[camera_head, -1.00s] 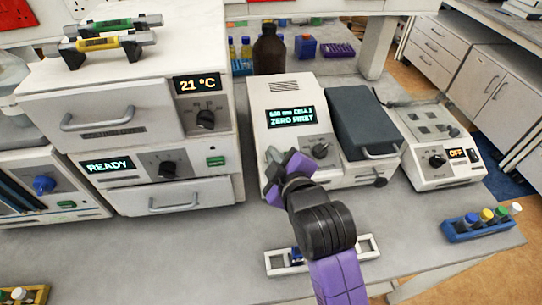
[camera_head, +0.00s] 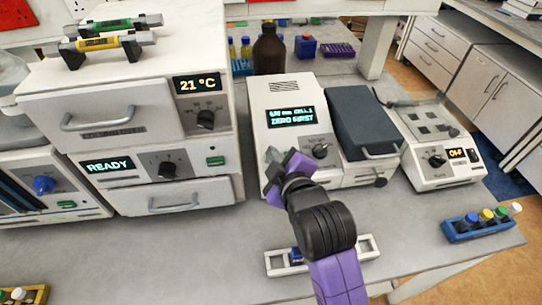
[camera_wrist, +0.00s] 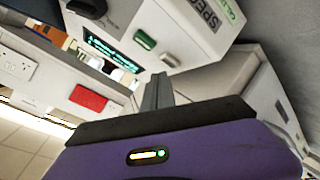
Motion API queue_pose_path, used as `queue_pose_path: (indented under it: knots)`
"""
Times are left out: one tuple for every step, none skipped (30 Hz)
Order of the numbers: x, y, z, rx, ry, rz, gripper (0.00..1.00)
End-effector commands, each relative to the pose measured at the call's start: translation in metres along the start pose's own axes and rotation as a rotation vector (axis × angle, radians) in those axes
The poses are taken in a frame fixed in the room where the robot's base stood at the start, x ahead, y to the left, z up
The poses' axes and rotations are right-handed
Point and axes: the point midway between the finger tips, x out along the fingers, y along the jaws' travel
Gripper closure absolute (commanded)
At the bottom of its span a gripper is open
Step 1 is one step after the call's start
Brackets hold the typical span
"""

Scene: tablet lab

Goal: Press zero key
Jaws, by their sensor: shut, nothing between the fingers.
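The white spectrophotometer (camera_head: 270,100) stands at the middle of the bench, its display (camera_head: 291,116) reading "ZERO FIRST". Its front also shows in the wrist view, with a green key (camera_wrist: 145,40) and a pale key (camera_wrist: 168,60) near the lower edge. I cannot read which key is zero. My gripper (camera_head: 271,160) is in front of the instrument's left front and hides those keys in the head view. In the wrist view its shut, empty fingertips (camera_wrist: 157,84) are close below the pale key; I cannot tell whether they touch anything.
A dark knob (camera_head: 320,151) and the grey lidded compartment (camera_head: 360,115) are right of my gripper. An oven stack (camera_head: 140,110) stands close on the left. A white rack (camera_head: 275,267) lies on the bench below my arm. Bare bench lies left of it.

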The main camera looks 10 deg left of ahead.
Motion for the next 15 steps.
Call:
queue_pose_path:
  knots:
    - [0.0,0.0,0.0,0.0,0.0,0.0,1.0]
    - [0.0001,0.0,0.0001,0.0,0.0,0.0,1.0]
    - [0.0003,-0.0002,0.0003,0.0,0.0,0.0,1.0]
    - [0.0006,-0.0005,0.0005,0.0,0.0,0.0,1.0]
    - [0.0011,-0.0009,0.001,0.0,0.0,0.0,1.0]
    - [0.0019,-0.0015,0.0016,0.0,0.0,0.0,1.0]
    - [0.0026,-0.0021,0.0022,0.0,0.0,0.0,1.0]
    - [0.0034,-0.0027,0.0028,0.0,-0.001,0.0,1.0]
    - [0.0044,-0.0034,0.0036,0.0,-0.001,-0.001,1.0]
    - [0.005,-0.0039,0.0041,0.0,-0.001,-0.001,1.0]
    - [0.0056,-0.0043,0.0043,0.0,-0.001,-0.001,1.0]
    - [0.006,-0.0044,0.0045,0.0,0.0,0.0,1.0]
    - [0.0061,-0.0044,0.0044,0.0,0.0,0.0,1.0]
    - [0.006,-0.0044,0.0043,0.0,0.0,0.0,1.0]
    - [0.0059,-0.0043,0.0042,0.0,0.0,0.0,1.0]
